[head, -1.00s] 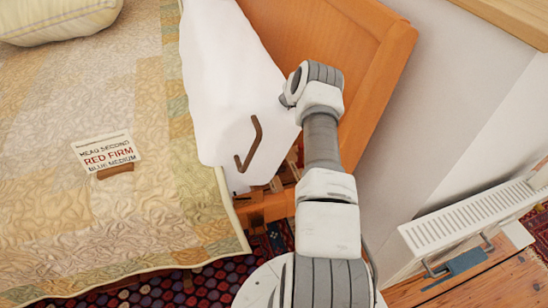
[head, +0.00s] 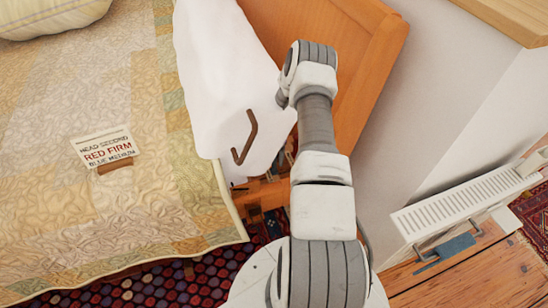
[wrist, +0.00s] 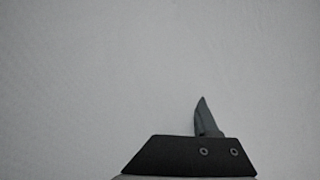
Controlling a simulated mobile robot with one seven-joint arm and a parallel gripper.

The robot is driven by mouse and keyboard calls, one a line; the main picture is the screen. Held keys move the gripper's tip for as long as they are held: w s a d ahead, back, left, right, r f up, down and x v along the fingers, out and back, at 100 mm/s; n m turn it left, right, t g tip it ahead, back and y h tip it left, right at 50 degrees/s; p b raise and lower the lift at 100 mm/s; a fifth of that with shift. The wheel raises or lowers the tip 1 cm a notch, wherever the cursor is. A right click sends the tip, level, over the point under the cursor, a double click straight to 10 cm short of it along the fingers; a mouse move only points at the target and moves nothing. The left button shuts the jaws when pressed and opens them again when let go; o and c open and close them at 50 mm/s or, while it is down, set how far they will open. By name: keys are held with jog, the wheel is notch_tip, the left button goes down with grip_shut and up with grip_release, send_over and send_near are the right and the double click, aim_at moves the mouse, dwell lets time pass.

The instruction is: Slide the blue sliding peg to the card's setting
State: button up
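A white card (head: 103,147) stands in a brown holder (head: 115,166) on the bed quilt, at the left of the head view. It reads "HEAD SECOND", "RED FIRM", "BLUE MEDIUM". I cannot make out the blue sliding peg; small wooden parts (head: 262,190) show at the bed's end, partly behind my arm. My gripper is hidden in the head view, beyond my arm's far end over the white bedding. In the wrist view my gripper (wrist: 203,108) shows one dark fingertip above a black plate, against a plain pale grey surface. Its opening cannot be judged.
White bedding (head: 222,80) hangs beside the orange wooden bed end (head: 370,65), with a bent brown handle (head: 245,138) in front of it. A white wall is at the right, with a white radiator (head: 455,207) low down. A patterned rug (head: 150,290) lies below.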

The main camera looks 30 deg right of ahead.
notch_tip(320, 180, up, 12)
jog(key=p, duration=0.3)
jog(key=shift+p, duration=0.3)
jog(key=shift+s, duration=0.1)
dwell(0.4)
